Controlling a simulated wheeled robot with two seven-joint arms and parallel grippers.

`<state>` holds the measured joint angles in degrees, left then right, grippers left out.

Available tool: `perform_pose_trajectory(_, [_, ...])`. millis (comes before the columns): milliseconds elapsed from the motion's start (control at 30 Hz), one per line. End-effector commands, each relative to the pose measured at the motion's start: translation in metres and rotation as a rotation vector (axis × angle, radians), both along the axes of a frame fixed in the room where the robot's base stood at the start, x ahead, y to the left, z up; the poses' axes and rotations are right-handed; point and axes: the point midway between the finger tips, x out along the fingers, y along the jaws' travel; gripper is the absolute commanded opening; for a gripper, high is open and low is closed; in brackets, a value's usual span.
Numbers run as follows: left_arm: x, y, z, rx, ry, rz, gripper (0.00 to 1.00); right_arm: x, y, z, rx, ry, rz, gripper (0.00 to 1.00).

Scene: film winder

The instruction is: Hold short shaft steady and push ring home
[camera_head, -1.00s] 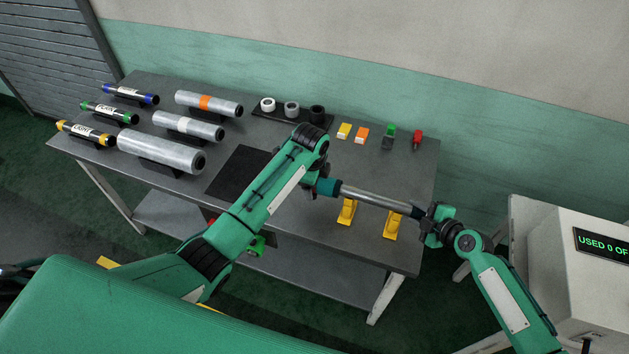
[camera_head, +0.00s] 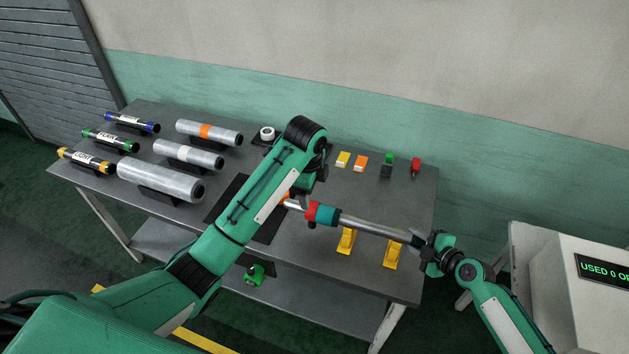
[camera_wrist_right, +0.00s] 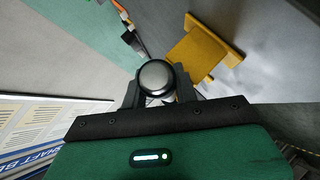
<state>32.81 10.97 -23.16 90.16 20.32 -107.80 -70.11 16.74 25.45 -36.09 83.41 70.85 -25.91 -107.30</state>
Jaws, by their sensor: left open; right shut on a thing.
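The metal short shaft (camera_head: 375,227) lies roughly level above the two yellow stands (camera_head: 346,240). My right gripper (camera_head: 421,241) is shut on its right end; the right wrist view shows the round shaft end (camera_wrist_right: 155,75) between the fingers. A thin pale tip and a bit of orange show further left, partly behind my left arm. My left gripper (camera_head: 310,181) is open just above and behind the red ring, apart from the shaft, its fingers mostly hidden by its wrist.
Silver rolls (camera_head: 160,180) and labelled tubes (camera_head: 86,160) lie on the table's left. A white ring (camera_head: 267,134) stands at the back. Yellow and orange blocks (camera_head: 360,163), a green-topped item (camera_head: 387,165) and a red tool (camera_head: 415,167) stand back right. A counter box (camera_head: 560,262) is at right.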

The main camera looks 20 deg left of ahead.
Motion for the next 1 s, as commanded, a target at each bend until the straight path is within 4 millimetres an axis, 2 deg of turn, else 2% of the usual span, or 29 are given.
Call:
perform_pose_trajectory(133, [0.000, 0.000, 0.000, 0.000, 0.000, 0.000, 0.77, -0.001, 0.000, -0.001, -0.002, 0.002, 0.001, 0.08])
perform_pose_trajectory(167, [0.000, 0.000, 0.000, 0.000, 0.000, 0.000, 0.77, -0.001, 0.000, -0.001, -0.002, 0.002, 0.001, 0.33])
perform_pose_trajectory(267, [0.000, 0.000, 0.000, 0.000, 0.000, 0.000, 0.77, -0.001, 0.000, -0.001, -0.001, 0.001, 0.001, 0.53])
perform_pose_trajectory(300, [0.000, 0.000, 0.000, 0.000, 0.000, 0.000, 0.77, -0.001, 0.000, -0.001, -0.001, 0.001, 0.001, 0.55])
perform_pose_trajectory(667, [0.000, 0.000, 0.000, 0.000, 0.000, 0.000, 0.77, -0.003, -0.004, 0.002, -0.001, -0.001, 0.000, 0.55])
perform_pose_trajectory(1000, [0.000, 0.000, 0.000, 0.000, 0.000, 0.000, 0.77, -0.038, -0.041, 0.025, -0.003, 0.001, 0.001, 0.55])
